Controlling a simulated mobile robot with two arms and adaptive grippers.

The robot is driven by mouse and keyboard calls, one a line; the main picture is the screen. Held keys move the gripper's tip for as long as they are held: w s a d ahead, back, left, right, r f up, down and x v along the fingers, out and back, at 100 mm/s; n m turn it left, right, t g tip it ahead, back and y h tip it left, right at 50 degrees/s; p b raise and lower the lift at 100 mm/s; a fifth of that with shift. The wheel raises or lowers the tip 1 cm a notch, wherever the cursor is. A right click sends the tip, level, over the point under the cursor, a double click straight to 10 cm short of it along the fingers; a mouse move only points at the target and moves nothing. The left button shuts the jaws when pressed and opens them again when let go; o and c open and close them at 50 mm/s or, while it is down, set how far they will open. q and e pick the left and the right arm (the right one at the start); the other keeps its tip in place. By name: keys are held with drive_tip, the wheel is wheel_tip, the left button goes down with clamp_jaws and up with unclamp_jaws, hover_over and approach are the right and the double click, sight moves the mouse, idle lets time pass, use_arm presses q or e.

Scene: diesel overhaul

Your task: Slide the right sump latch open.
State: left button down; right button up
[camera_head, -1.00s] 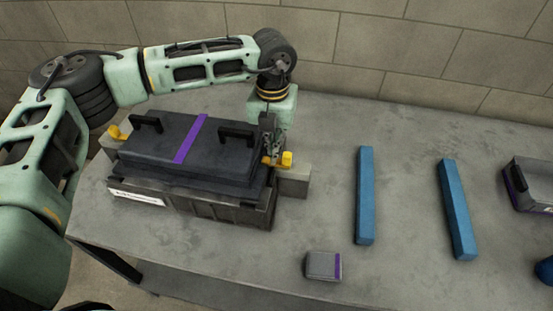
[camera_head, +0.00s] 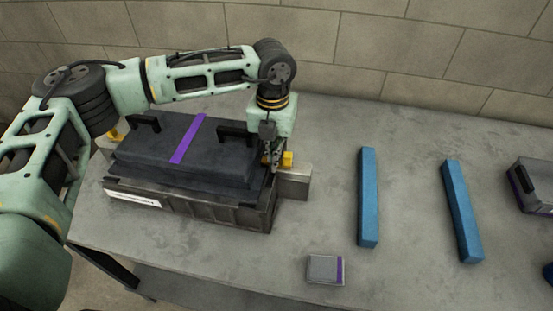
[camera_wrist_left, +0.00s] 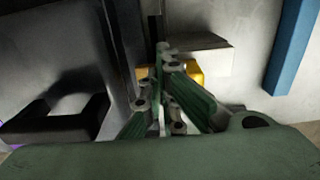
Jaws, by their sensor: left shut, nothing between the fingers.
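The sump is a dark box (camera_head: 230,204) with a dark lid (camera_head: 160,152) carrying a purple stripe and two black handles. The right latch (camera_head: 287,160) is yellow and sits at the box's right end by a grey block (camera_head: 295,183). My left gripper (camera_head: 273,165) points down at the latch's left side, shut and empty. In the left wrist view the gripper's fingertips (camera_wrist_left: 165,50) are together in front of the yellow latch (camera_wrist_left: 190,70), partly hiding it. I cannot tell whether they touch it. The left latch (camera_head: 113,134) is yellow and partly hidden by my arm. My right gripper is not in view.
Two blue bars (camera_head: 367,198) (camera_head: 462,212) lie on the grey table (camera_head: 410,200) to the right. A small grey block with a purple edge (camera_head: 325,269) lies near the front. A grey case (camera_head: 530,187) is at the far right. The table between is clear.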

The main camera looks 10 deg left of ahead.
use_arm(q)
drive_tip(key=shift+r, duration=0.25)
drive_tip(key=shift+d, duration=0.1)
idle(0.3)
drive_tip(key=shift+d+b, duration=0.35)
drive_tip(key=shift+d, duration=0.45)
drive_tip(key=shift+d, duration=0.25)
drive_tip(key=shift+d+b, duration=0.65)
drive_tip(key=shift+d, duration=1.3)
drive_tip(key=shift+a, duration=0.5)
wheel_tip(320, 180, up, 8)
drive_tip(key=p, duration=0.3)
drive_tip(key=shift+f, duration=0.1)
